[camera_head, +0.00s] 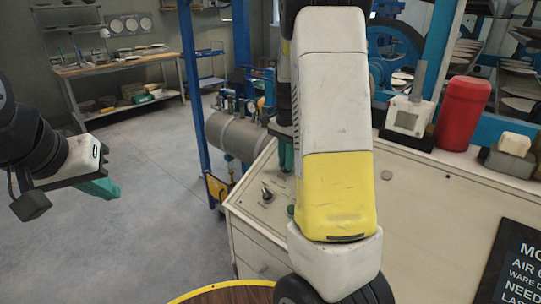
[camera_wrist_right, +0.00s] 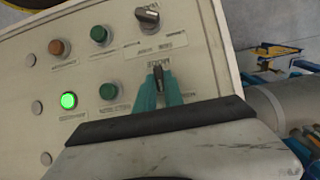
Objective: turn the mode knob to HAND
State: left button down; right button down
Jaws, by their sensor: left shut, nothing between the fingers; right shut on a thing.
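The sloped control panel (camera_wrist_right: 110,57) fills much of the right wrist view. A small dark knob (camera_wrist_right: 158,74) stands between the teal fingers of my right gripper (camera_wrist_right: 159,88), which is shut on it. A second knob (camera_wrist_right: 147,17), black and grey, stands free near the panel's top edge in that view. My left gripper (camera_head: 103,188) is shut and empty, away from the panel.
A lit green lamp (camera_wrist_right: 68,100), dark green buttons (camera_wrist_right: 99,34) and an orange button (camera_wrist_right: 59,47) sit close by on the panel. A red canister (camera_head: 463,112) stands on the cabinet. Open floor (camera_head: 150,240) lies between my left gripper and the panel.

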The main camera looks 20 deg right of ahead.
jog(key=shift+f+n, duration=0.1)
jog(key=shift+n, duration=0.2)
jog(key=n+g+h, duration=0.1)
jog(key=n, duration=0.1)
jog(key=n+g, duration=0.1)
jog(key=shift+w+a+n+h, duration=0.2)
jog(key=shift+n+h, duration=0.2)
jog(key=shift+a+f+n+g+h, duration=0.15)
jog(key=shift+n+h, duration=0.25)
jog(key=shift+n, duration=0.45)
jog(key=shift+a+n+g+h, duration=0.1)
jog(key=shift+n+g+h, duration=0.25)
jog(key=shift+n, duration=0.5)
jog(key=c, duration=1.4)
grip_release()
jog(key=shift+c, duration=0.2)
jog(key=shift+d, duration=0.1)
jog(key=shift+w, duration=0.1)
